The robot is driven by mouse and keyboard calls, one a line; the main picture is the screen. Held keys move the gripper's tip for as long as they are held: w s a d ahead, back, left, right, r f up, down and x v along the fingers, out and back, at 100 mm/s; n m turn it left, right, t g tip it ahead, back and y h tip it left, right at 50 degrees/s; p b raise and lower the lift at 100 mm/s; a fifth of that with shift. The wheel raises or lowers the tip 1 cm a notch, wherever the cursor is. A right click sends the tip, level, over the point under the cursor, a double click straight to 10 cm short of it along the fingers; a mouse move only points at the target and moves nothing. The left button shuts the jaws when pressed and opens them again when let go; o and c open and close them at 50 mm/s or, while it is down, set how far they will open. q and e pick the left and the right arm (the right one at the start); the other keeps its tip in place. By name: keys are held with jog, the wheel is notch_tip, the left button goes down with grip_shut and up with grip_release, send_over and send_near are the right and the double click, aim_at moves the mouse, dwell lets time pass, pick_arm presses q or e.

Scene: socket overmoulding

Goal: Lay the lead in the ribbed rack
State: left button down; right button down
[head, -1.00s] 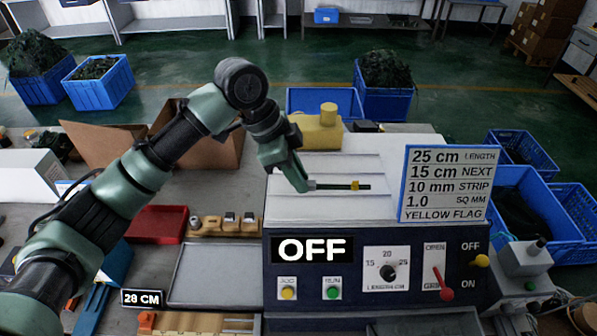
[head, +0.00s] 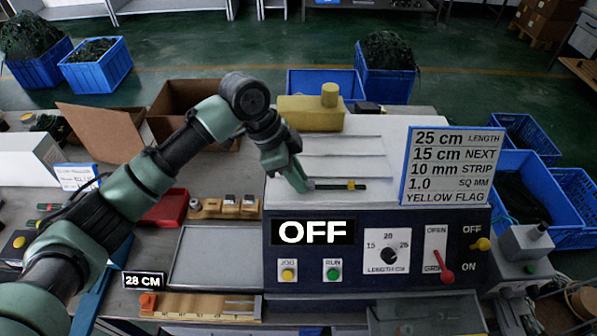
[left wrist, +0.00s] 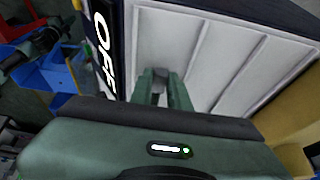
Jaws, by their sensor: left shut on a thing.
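The lead (head: 334,187) is a thin dark green-and-black piece with a yellow flag near its right end. My left gripper (head: 305,186) is shut on its left end and holds it roughly level. The ribbed rack (head: 345,146) is the pale, ridged top of the machine. The lead shows over the rack's front part, near its front edge; I cannot tell whether it touches. In the left wrist view, my left gripper (left wrist: 162,76) points down at the pale ribbed surface (left wrist: 225,62), and the lead is hardly visible between the fingers. My right gripper is not in view.
The machine front has an OFF display (head: 313,232), a dial and a red lever (head: 446,273). A sign board (head: 447,166) stands at the rack's right. A yellow block (head: 310,112) stands behind it. A grey tray (head: 215,257) and red bin (head: 167,208) lie left.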

pick_arm(q)
jog(key=c, duration=1.3)
grip_release()
jog(key=shift+o, duration=0.2)
